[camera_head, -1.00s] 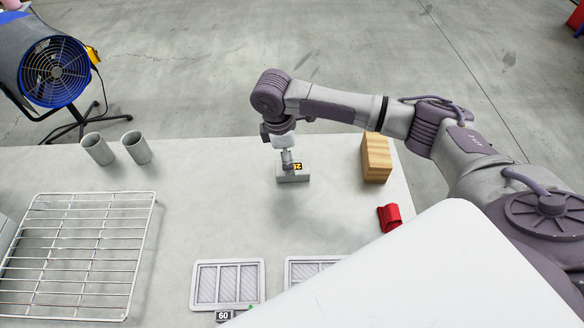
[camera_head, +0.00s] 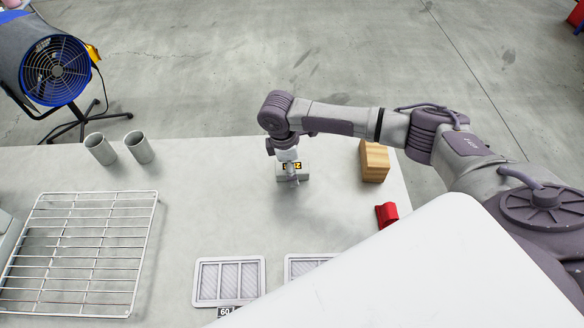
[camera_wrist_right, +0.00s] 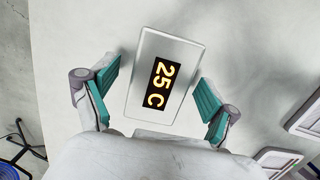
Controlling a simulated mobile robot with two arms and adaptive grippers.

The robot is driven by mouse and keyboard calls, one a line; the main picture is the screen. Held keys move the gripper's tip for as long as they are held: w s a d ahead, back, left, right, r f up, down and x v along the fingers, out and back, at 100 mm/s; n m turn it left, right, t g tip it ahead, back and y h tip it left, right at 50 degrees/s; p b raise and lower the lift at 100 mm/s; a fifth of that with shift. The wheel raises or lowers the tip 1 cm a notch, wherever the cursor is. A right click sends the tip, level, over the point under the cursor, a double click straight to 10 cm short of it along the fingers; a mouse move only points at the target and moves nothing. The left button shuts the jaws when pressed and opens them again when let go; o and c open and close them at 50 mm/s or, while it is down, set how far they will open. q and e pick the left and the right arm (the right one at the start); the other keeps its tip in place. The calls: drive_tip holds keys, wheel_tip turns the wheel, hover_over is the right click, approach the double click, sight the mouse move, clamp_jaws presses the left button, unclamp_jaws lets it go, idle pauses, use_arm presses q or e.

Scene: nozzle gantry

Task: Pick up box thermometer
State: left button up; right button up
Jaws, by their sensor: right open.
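The box thermometer (camera_wrist_right: 143,68) is a small grey box with a dark display reading "25 C" in yellow. It stands on the grey table and also shows in the head view (camera_head: 303,172), partly hidden by my gripper. My right gripper (camera_wrist_right: 159,95) is open, with one teal-padded finger on each side of the box and a visible gap to each. In the head view my right gripper (camera_head: 290,172) points down at the box from above. My left gripper is not in view.
A wooden block (camera_head: 375,161) and a red object (camera_head: 387,215) lie to the right of the box. Two grey cups (camera_head: 139,147) and a wire rack (camera_head: 80,252) are on the left. Vented panels (camera_head: 229,281), one by a "60" label, lie at the front. A blue fan (camera_head: 57,72) stands beyond the table.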

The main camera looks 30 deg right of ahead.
drive_tip(key=shift+f, duration=0.1)
idle(0.3)
drive_tip(key=c, duration=1.5)
